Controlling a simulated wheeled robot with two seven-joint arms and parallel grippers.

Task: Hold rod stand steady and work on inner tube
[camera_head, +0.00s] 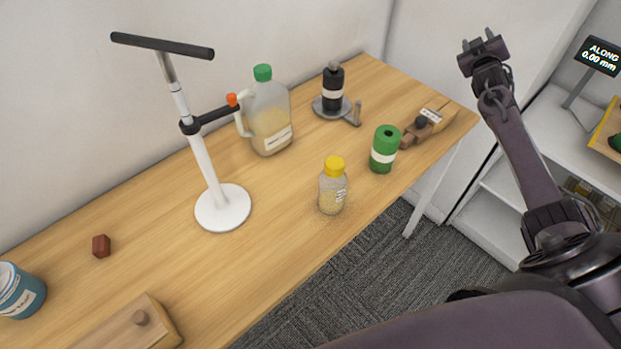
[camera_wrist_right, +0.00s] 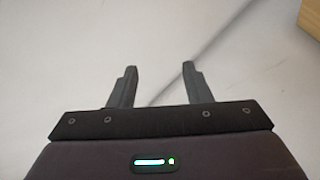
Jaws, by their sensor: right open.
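The rod stand (camera_head: 201,150) stands upright on the wooden table, with a round white base, a white pole and a dark T-shaped handle on top. A dark clamp arm with an orange tip reaches right from its pole, towards a clear jug. The inner tube is presumably the thinner upper section (camera_head: 178,95) of the pole, under the handle. My right gripper (camera_head: 480,42) is open and empty, raised at the upper right, well away from the stand. In the right wrist view its two fingers (camera_wrist_right: 155,88) are apart, with only pale surface between them. My left gripper is not in view.
The green-capped jug (camera_head: 268,118), a black bottle on a grey holder (camera_head: 333,88), a yellow-capped jar (camera_head: 332,187) and a green canister (camera_head: 384,149) stand right of the stand. A blue tin (camera_head: 18,292) and wooden block (camera_head: 130,327) are at lower left. White shelves (camera_head: 500,186) stand right.

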